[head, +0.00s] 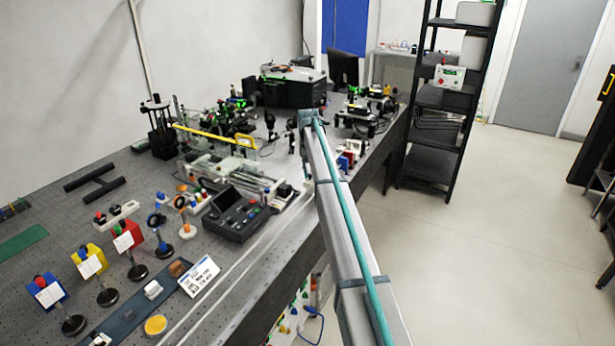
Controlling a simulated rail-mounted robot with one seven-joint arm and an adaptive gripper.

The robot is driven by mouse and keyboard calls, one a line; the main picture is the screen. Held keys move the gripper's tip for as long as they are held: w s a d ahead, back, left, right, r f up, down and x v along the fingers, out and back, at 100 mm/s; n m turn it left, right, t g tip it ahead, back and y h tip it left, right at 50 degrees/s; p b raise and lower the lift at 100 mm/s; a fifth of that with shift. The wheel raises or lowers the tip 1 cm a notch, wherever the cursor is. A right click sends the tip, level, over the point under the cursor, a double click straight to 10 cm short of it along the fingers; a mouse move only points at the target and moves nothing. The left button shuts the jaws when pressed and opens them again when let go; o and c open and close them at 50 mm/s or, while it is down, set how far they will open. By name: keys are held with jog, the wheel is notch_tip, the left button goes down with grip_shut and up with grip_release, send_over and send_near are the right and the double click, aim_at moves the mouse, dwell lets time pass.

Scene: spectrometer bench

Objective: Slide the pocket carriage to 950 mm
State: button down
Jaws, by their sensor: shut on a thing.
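My arm comes up from the bottom right, and its far joint (312,118) is over the bench's front edge. My gripper's fingers do not show; the arm hides that area. A long pale rail (232,268) runs along the front of the bench and passes out of sight near my arm. I cannot pick out the pocket carriage with certainty, and no millimetre scale is readable. A white printed card (198,278) lies beside the rail, its text too small to read.
A dark control box (238,213) and a pale slide assembly (228,172) with a yellow bar (212,134) above it stand left of my arm. Card-bearing posts (98,273) crowd the near left. A black shelf rack (440,120) stands right; the floor (500,240) there is clear.

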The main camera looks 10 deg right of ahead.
jog(key=shift+w+d+r, duration=0.1)
jog(key=shift+w+d, duration=0.4)
jog(key=shift+w, duration=0.1)
jog(key=c, duration=1.4)
grip_release()
jog(key=shift+s+a, duration=0.1)
notch_tip(320, 180, up, 12)
jog(key=shift+a, duration=0.15)
